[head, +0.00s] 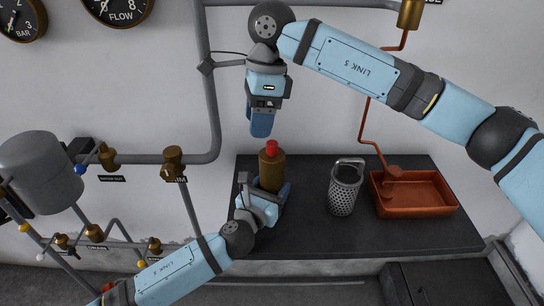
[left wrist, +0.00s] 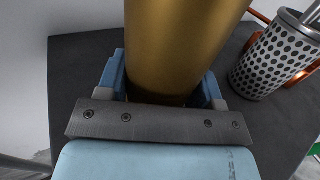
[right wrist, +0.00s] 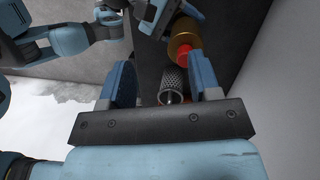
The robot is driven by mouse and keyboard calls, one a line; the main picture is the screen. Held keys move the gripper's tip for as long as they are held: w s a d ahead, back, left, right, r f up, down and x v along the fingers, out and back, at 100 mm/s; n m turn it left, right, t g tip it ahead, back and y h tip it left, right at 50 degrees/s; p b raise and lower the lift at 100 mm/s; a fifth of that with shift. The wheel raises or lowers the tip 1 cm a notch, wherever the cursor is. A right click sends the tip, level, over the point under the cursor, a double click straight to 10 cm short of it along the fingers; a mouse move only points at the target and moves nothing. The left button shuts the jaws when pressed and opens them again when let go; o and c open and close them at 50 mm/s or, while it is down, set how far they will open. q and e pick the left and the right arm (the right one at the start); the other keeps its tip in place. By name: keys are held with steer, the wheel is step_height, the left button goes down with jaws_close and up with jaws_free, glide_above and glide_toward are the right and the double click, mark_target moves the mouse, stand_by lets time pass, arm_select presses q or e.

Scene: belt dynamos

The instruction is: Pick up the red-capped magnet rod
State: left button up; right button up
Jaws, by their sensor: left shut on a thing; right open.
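The red cap (head: 271,147) of the magnet rod sticks up from the top of an upright brass cylinder (head: 271,168) on the dark bench. The rod below the cap is hidden. My left gripper (head: 270,189) is shut around the lower part of the brass cylinder, which fills the left wrist view (left wrist: 185,45). My right gripper (head: 262,127) points down, open and empty, just above the red cap and slightly left of it. In the right wrist view the red cap (right wrist: 187,56) lies beyond the fingers, near the right one, not between them.
A perforated metal basket (head: 343,190) with a handle stands right of the cylinder. A copper tray (head: 436,204) sits further right under a copper pipe. Grey pipes (head: 212,90) and brass valves run along the wall at left. The front of the dark bench (head: 400,236) is clear.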

mark_target(272, 143)
arm_select(q)
steer(key=shift+f, duration=0.1)
arm_select(e)
step_height(272, 143, up, 4)
steer(key=w+d+t+h, duration=0.2)
steer(key=w, duration=0.1)
steer(key=f, duration=1.2)
steer(key=shift+s+d, duration=0.2)
steer(key=shift+d, duration=0.1)
jaws_close()
steer(key=shift+r, duration=0.15)
step_height(272, 143, up, 18)
